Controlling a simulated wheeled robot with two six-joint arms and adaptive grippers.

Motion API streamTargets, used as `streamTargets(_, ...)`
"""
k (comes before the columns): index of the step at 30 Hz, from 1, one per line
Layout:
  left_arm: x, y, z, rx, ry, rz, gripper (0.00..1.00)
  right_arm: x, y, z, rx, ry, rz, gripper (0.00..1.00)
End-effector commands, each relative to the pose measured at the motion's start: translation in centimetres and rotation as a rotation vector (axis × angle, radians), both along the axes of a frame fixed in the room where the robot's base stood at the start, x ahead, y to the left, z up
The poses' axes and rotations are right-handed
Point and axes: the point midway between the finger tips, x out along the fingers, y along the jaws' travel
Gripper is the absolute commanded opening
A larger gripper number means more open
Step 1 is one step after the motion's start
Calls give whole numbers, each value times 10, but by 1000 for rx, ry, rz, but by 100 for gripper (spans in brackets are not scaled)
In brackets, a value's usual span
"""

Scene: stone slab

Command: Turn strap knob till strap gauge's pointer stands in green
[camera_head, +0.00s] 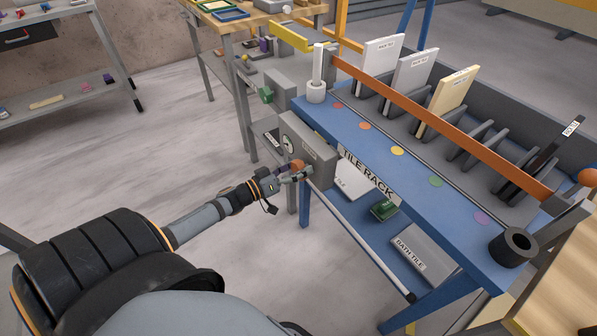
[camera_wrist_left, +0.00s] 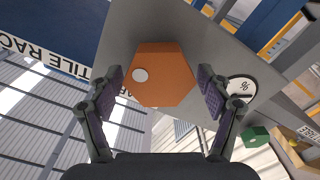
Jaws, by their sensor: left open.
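The strap knob (camera_wrist_left: 165,80) is an orange, faceted knob with a white dot on its left part. It sits on a grey box (camera_head: 318,164) at the end of the blue tile rack. My left gripper (camera_head: 293,174) is open, with one finger on each side of the knob in the wrist view; whether they touch it I cannot tell. The strap gauge (camera_wrist_left: 241,87) is a round white dial beside the right finger, with a dark pointer and a percent mark. Its green zone cannot be made out. In the head view the gauge (camera_head: 287,144) is small. My right gripper is not in view.
The blue tile rack (camera_head: 420,165) holds upright tiles behind an orange strap (camera_head: 440,120). A dark cup (camera_head: 513,247) stands at its near corner. A lower shelf carries a bath tile box (camera_head: 420,255). A green knob (camera_head: 266,95) is on another grey box beyond. Open floor lies left.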

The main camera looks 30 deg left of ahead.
Motion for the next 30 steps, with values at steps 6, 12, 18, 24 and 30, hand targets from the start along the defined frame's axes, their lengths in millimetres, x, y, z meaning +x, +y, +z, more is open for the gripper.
streamTargets(6, 1, -1, 1, 0, 0, 0, 78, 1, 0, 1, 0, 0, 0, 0)
streamTargets(12, 1, 0, 0, 0, 1, -1, 55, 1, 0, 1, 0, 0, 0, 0)
streamTargets(18, 1, 0, 0, 0, 1, -1, 28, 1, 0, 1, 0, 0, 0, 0)
streamTargets(24, 1, 0, 0, 8, -2, -1, 23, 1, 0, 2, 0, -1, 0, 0)
streamTargets(30, 0, -1, 2, 62, -25, 1, 23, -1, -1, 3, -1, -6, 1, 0)
